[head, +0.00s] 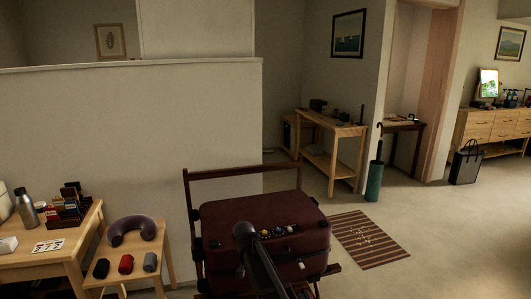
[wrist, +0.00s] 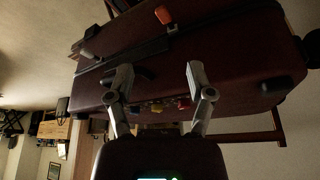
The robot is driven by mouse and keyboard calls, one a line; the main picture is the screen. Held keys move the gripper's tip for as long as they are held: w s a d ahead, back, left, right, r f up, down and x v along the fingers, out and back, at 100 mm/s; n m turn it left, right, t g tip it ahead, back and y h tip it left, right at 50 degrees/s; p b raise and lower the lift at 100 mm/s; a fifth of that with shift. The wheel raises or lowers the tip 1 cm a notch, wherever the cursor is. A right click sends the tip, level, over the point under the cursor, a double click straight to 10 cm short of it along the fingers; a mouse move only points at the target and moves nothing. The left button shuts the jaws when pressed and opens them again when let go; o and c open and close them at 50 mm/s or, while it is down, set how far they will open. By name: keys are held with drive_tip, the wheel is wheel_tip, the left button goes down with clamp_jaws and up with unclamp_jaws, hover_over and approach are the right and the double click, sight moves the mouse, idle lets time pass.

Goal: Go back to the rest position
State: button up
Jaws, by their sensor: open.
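A dark red suitcase (head: 225,222) lies closed on a wooden rack (head: 187,190) in the head view. My dark arm reaches up in front of it, and the fingers cannot be made out there. In the wrist view, which looks upside down, the suitcase (wrist: 235,50) fills the upper part. My gripper (wrist: 158,82) has its two grey fingers spread apart with nothing held between them. The fingers overlap the suitcase in the picture; I cannot tell whether they touch it. Several small coloured pieces show along the suitcase in both views.
A side table at left holds a purple neck pillow (head: 132,229) and small rolled items. A desk (head: 50,262) with a bottle stands beside it. A striped mat (head: 368,240) lies right of the rack. A console table (head: 335,130) and teal umbrella stand (head: 374,182) stand behind.

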drive_tip(key=s+d+f+n+g+y, duration=0.15)
drive_tip(key=s+d+g, duration=0.25)
drive_tip(key=s+d, duration=2)
wheel_tip(320, 180, up, 14)
drive_tip(key=a+p, duration=0.1)
drive_tip(key=p, duration=1.2)
drive_tip(key=shift+s+a+p, duration=0.2)
drive_tip(key=shift+a+p, duration=0.2)
